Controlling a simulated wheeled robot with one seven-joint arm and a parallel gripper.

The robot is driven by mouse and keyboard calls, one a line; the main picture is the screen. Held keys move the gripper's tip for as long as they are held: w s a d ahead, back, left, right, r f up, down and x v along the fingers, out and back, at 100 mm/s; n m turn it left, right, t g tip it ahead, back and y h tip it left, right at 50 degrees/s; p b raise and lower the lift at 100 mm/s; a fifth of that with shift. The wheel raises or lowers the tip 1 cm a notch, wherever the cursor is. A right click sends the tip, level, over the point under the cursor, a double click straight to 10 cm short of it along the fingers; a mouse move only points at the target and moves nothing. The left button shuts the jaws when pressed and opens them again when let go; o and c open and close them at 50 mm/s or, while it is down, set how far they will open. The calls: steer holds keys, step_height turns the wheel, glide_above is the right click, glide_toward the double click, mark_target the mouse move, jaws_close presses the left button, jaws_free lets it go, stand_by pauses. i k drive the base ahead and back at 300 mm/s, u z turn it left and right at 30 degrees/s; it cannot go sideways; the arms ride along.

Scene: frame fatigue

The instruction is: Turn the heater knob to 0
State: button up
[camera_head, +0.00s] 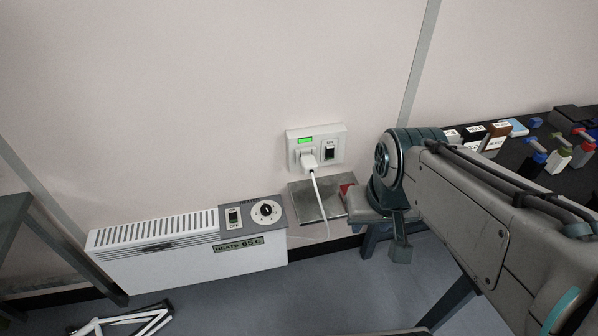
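The white heater (190,263) is low against the wall at the lower left. Its round white knob (265,211) with a dark centre sits on a grey panel at the right end of its top. The knob's marks are too small to read. My arm reaches in from the right. A dark part at its end, seemingly my gripper (400,247), hangs down well to the right of the knob and apart from it. I cannot make out both fingers or whether they are open.
A rocker switch (233,217) sits left of the knob. A white plug and cable (309,163) hang from the wall socket (331,137). A metal plate (315,200) lies between heater and arm. A dark bench (515,154) with several small items stands at right.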

mark_target(265, 211)
steer(key=z, duration=0.05)
steer(key=i, duration=0.8)
steer(key=u, duration=1.5)
